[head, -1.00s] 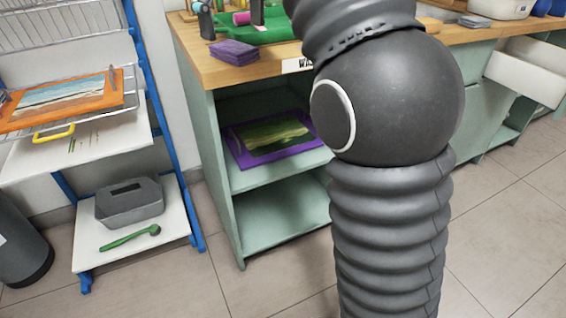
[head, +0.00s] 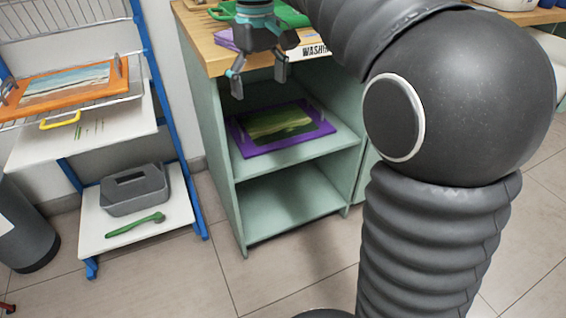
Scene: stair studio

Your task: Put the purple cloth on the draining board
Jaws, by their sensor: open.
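The purple cloth (head: 222,39) lies on the wooden counter near its front left corner. It is partly hidden behind my gripper. My gripper (head: 260,82) is open and empty, fingers pointing down, in front of the counter's front edge in this view. Its height and distance from the cloth are hard to judge. A green tray-like object (head: 291,16) shows on the counter behind my gripper, mostly hidden. I cannot tell whether it is the draining board.
Below the counter (head: 207,54), an open shelf holds a purple-framed picture (head: 281,126). At left, a blue rack (head: 158,110) holds an orange-framed picture (head: 67,86), a grey caddy (head: 135,190) and a green brush (head: 135,225). My arm blocks the right side.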

